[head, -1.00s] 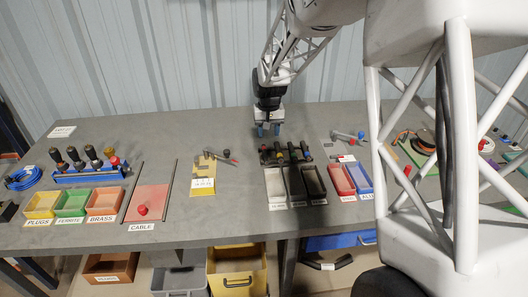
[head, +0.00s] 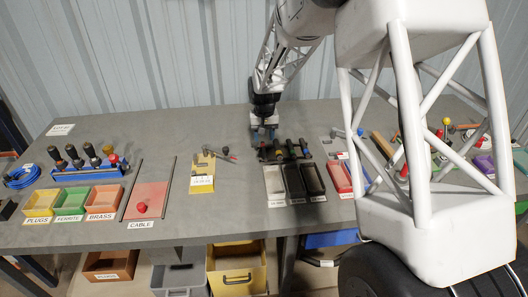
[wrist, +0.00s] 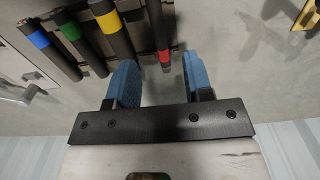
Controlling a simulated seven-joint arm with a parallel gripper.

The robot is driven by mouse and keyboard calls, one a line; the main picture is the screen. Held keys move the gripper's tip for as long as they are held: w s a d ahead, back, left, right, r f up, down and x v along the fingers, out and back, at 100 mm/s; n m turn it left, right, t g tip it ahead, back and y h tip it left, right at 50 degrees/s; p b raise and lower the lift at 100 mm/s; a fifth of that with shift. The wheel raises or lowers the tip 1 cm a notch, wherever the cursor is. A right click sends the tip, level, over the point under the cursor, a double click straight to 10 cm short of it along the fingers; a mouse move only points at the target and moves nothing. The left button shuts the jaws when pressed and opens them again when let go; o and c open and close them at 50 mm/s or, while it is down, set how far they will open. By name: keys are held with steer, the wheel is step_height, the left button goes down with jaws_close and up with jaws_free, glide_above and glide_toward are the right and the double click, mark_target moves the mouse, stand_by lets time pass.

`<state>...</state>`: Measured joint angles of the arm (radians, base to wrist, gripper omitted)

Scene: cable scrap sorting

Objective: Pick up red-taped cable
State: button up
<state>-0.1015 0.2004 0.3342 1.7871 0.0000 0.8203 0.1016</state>
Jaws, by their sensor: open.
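The red-taped cable (wrist: 164,56) is a dark, thin cable with a red band near its end. In the wrist view its end lies ahead of and between my two blue fingers. My gripper (wrist: 160,72) is open and empty, with a gap between each finger and the cable. In the head view my gripper (head: 264,133) hangs just behind the left end of the cable row. The yellow-taped (wrist: 106,22), green-taped (wrist: 72,30) and blue-taped (wrist: 42,38) cables lie to the left in the wrist view. The yellow-taped one is close to my left finger.
The cables rest at the back of several narrow bins (head: 275,180). A yellow fixture (head: 202,176) stands left of them, with a grey-and-red tool (head: 221,153) behind it. The red cable tray (head: 149,193) is farther left. Bare bench lies between tray and fixture.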

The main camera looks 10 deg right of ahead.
mark_target(264, 149)
steer(key=shift+f, duration=0.25)
steer(key=shift+w+f, duration=0.1)
steer(key=shift+f, duration=2.5)
jaws_close()
